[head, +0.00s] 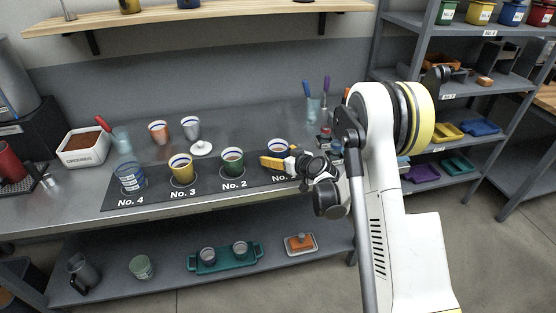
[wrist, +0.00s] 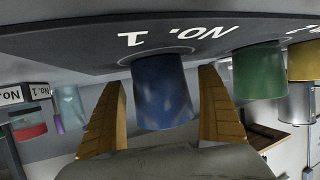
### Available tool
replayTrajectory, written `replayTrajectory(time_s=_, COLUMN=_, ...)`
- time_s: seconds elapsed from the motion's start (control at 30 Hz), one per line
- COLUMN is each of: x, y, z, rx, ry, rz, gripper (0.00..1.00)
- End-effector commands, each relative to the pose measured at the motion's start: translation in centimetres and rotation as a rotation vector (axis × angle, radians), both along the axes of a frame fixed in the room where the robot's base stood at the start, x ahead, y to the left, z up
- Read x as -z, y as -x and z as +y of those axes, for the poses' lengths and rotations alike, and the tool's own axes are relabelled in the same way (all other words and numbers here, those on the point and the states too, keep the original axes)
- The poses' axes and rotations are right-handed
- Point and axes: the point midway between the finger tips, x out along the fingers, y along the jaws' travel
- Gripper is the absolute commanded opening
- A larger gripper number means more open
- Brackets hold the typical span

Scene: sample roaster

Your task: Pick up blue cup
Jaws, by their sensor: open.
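The blue cup (wrist: 162,92) stands at the No. 1 place on the dark mat. In the wrist view, which is upside down, it sits between the two yellow-tan fingers of my open gripper (wrist: 160,78). A gap shows on each side, so the fingers do not appear to touch it. In the head view only the cup's upper part (head: 278,146) with a blue-and-white rim shows. My gripper (head: 270,160) hides the rest.
A white funnel-like piece (head: 202,148) and two more cups stand behind. A tool holder (head: 314,110) is at the back right.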

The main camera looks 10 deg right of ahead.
Motion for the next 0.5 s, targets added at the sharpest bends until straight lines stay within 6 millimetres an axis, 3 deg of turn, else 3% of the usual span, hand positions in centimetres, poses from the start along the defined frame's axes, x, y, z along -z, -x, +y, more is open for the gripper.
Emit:
replayTrajectory(time_s=0.27, x=0.04, y=-0.31, z=0.10, rx=0.000, ry=0.000, rz=0.000, gripper=0.84)
replayTrajectory(time_s=0.4, x=0.04, y=-0.31, z=0.10, rx=0.000, ry=0.000, rz=0.000, gripper=0.41)
replayTrajectory(time_s=0.5, x=0.04, y=-0.29, z=0.09, rx=0.000, ry=0.000, rz=0.000, gripper=0.17)
